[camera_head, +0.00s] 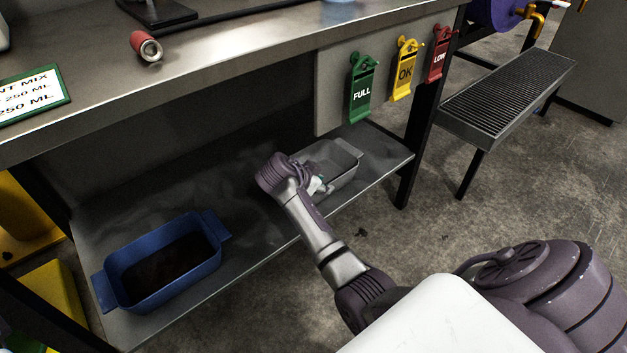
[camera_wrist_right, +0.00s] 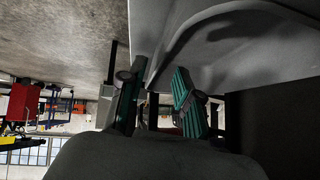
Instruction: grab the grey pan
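The grey pan (camera_head: 343,161) sits on the lower shelf under the bench, at its right end. My right gripper (camera_head: 316,185) is at the near left side of the pan, partly hidden by my own wrist. In the right wrist view the pan (camera_wrist_right: 240,45) fills the upper right, very close. My right gripper (camera_wrist_right: 157,82) shows there with its two green-padded fingers apart, at the pan's edge. Whether the fingers touch the pan, I cannot tell. My left gripper is not in view.
A blue pan (camera_head: 165,262) with dark contents stands on the lower shelf (camera_head: 255,240) at the left. Green, yellow and red tags (camera_head: 405,68) hang from the panel above the grey pan. A black bench leg (camera_head: 418,125) stands right of it. The shelf between the pans is clear.

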